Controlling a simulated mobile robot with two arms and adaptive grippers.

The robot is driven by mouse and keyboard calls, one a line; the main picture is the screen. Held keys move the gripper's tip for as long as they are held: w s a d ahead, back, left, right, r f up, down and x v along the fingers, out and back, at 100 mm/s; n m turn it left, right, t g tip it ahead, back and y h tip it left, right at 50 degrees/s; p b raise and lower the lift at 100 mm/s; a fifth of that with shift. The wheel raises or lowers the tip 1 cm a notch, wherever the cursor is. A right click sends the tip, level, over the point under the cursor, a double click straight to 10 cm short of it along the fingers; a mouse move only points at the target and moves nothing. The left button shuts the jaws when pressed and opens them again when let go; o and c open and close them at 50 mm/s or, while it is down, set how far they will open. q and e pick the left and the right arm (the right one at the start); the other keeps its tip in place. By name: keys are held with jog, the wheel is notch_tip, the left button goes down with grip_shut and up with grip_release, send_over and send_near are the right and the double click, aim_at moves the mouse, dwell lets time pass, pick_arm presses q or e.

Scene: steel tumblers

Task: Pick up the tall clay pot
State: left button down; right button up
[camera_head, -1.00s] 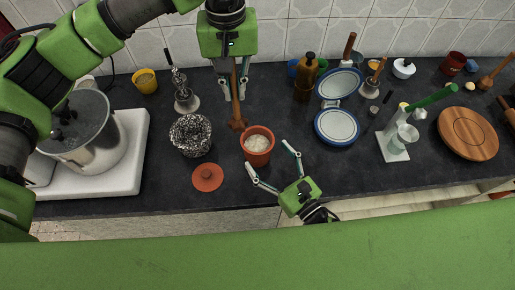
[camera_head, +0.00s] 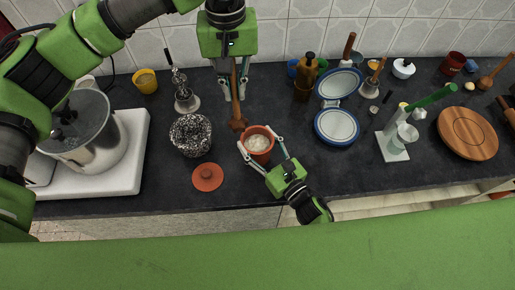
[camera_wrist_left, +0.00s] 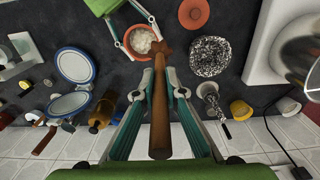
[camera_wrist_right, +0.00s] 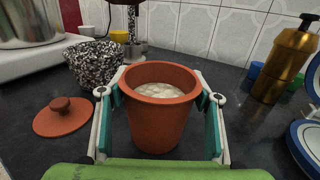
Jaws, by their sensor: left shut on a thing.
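The tall clay pot (camera_head: 258,148) stands upright on the dark counter, open at the top with pale contents inside. It is large in the right wrist view (camera_wrist_right: 160,125). My right gripper (camera_head: 260,139) is open, with one finger on either side of the pot and close to its walls. Its fingers also show in the right wrist view (camera_wrist_right: 160,100). My left gripper (camera_head: 236,98), higher and behind the pot, is shut on a wooden stirrer (camera_wrist_left: 159,115) with a star-shaped head. That head is near the pot's far side. The clay lid (camera_head: 207,177) lies flat on the counter, left of the pot.
A speckled dark pot (camera_head: 190,136) stands left of the clay pot. Blue-rimmed plates (camera_head: 337,126) are in a rack to the right. A brass bottle-like grinder (camera_head: 305,75) stands behind. The counter's front edge is near the clay pot.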

jog(key=shift+c, duration=1.3)
jog(key=shift+r, duration=0.25)
jog(key=r+v, duration=0.3)
jog(key=v, duration=1.4)
jog(key=x, duration=0.5)
jog(key=r+x, duration=0.1)
jog(key=x, duration=1.1)
jog(key=shift+r, duration=0.35)
jog(key=shift+f, duration=0.1)
jog(key=shift+f, duration=2.2)
jog(key=shift+f, duration=0.2)
